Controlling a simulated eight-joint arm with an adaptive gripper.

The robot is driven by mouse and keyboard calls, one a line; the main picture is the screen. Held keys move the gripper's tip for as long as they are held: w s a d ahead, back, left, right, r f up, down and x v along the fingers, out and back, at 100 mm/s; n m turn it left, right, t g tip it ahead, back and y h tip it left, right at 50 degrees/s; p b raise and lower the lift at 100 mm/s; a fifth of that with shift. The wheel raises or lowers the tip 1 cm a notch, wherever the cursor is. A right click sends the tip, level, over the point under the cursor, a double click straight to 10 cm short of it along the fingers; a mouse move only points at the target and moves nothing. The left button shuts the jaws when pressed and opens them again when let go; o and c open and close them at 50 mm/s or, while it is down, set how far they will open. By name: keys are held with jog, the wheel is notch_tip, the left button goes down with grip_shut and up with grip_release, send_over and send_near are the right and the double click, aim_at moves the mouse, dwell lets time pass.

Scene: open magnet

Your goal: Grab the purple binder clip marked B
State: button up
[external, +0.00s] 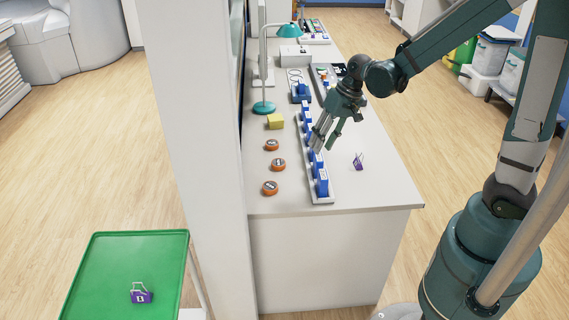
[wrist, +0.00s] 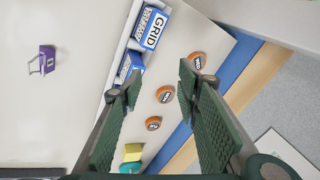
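One purple binder clip (external: 358,162) stands on the white counter, to the right of a row of blue items. It also shows at the left of the wrist view (wrist: 46,60), with its wire handles to the left; I cannot read its mark. A second purple binder clip (external: 141,297) rests on the green tray (external: 118,248) at the lower left; its white mark is too small to read surely. My gripper (external: 323,144) is open and empty above the row of blue items, left of the counter clip. Its two fingers (wrist: 158,86) are wide apart in the wrist view.
A long white rack (external: 322,199) holds several blue boxes (wrist: 150,27), one reading GRID. Orange discs (external: 270,187) and a yellow block (external: 275,121) lie left of it. The counter around the nearer clip is clear.

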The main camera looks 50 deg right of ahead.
aim_at(360, 154)
jog(key=s+d+f+m+h, duration=0.1)
jog(key=s+d+f, duration=0.1)
jog(key=d, duration=0.4)
jog(key=s+d+f+m+g+h, duration=0.1)
jog(key=s+d+f+m, duration=0.1)
jog(key=d, duration=0.4)
jog(key=s+d+f+m+h, duration=0.1)
jog(key=d+f+h, duration=0.1)
jog(key=d, duration=0.5)
jog(key=shift+s+d+f, duration=0.1)
jog(key=shift+s+f, duration=0.1)
jog(key=shift+s, duration=0.2)
jog(key=shift+w+d+f, duration=0.1)
jog(key=shift+w+f, duration=0.05)
jog(key=shift+f, duration=1.1)
jog(key=shift+f, duration=0.1)
jog(key=shift+w+d+f+b, duration=0.15)
jog(key=shift+f+b, duration=0.3)
jog(key=shift+f, duration=0.8)
jog(key=shift+w+d+f+b, duration=0.15)
jog(key=shift+f+b, duration=0.3)
jog(key=shift+f, duration=0.8)
jog(key=shift+s, duration=0.15)
jog(key=c, duration=0.9)
